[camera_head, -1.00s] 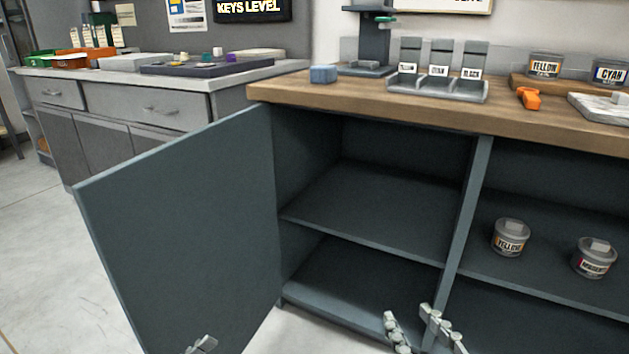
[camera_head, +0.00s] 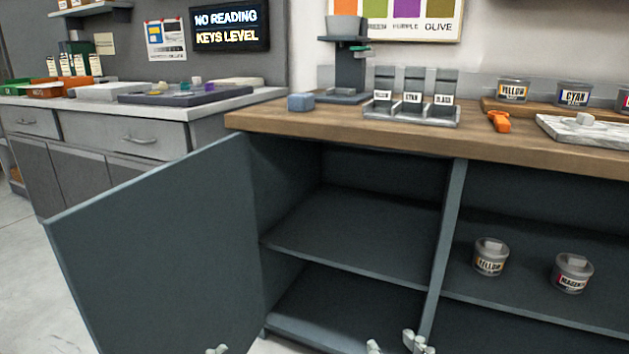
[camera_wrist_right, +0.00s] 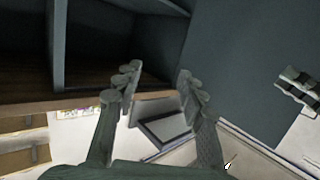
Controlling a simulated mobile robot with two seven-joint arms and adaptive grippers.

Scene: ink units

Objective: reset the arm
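My right gripper (camera_head: 395,346) shows only its fingertips at the bottom edge of the head view, in front of the cabinet's lower part. Its two fingers stand apart with nothing between them. The right wrist view shows the same open, empty gripper (camera_wrist_right: 158,88). The tip of my left gripper (camera_head: 217,350) barely shows at the bottom edge, by the open cabinet door (camera_head: 160,250). The rest of it is hidden below the frame, so its opening cannot be told.
The cabinet's left bay (camera_head: 350,222) is open and its shelves are empty. Yellow (camera_head: 490,258) and magenta (camera_head: 572,274) tins stand on the right bay's shelf. The wooden counter (camera_head: 300,118) holds a slotted rack (camera_head: 411,108), an orange tool (camera_head: 498,121) and more tins.

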